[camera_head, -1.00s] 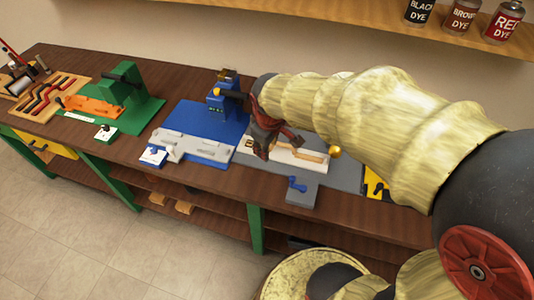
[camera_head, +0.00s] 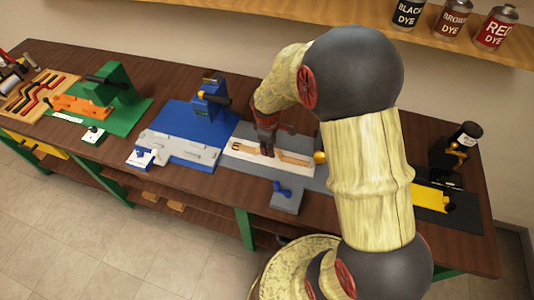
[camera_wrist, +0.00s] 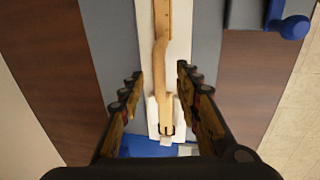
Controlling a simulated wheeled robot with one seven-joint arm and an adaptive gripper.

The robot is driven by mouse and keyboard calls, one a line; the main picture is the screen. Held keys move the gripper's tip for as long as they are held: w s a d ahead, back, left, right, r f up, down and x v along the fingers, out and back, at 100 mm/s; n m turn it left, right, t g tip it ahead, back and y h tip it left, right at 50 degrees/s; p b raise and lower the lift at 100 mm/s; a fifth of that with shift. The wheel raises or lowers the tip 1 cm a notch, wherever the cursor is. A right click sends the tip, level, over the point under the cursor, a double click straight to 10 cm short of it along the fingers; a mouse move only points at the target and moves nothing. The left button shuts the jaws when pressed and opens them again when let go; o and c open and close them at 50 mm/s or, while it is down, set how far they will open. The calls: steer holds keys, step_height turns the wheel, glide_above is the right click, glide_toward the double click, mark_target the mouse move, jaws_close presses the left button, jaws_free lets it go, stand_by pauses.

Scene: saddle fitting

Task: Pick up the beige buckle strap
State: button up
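The beige buckle strap (camera_head: 291,158) lies on a long white block on a grey mat in the head view. In the wrist view the strap (camera_wrist: 161,70) runs lengthwise down the middle, with its dark buckle at the lower end. My gripper (camera_head: 267,148) points down over the strap's left part in the head view. In the wrist view my gripper (camera_wrist: 158,84) is open, with one finger on each side of the strap and a gap to it. It holds nothing. Whether the fingertips are down at the strap's height is hard to tell.
A grey block with a blue handle (camera_head: 283,188) stands at the mat's front edge; the handle (camera_wrist: 289,27) shows upper right in the wrist view. A blue station (camera_head: 215,122) is to the left and a yellow-black one (camera_head: 432,198) to the right. A shelf with dye cans (camera_head: 453,20) hangs above.

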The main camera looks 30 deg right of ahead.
steer(key=f, duration=0.3)
steer(key=shift+w+d+f+b, duration=0.2)
steer(key=shift+w+b, duration=0.1)
steer(key=shift+w, duration=0.1)
steer(key=c, duration=0.3)
jaws_close()
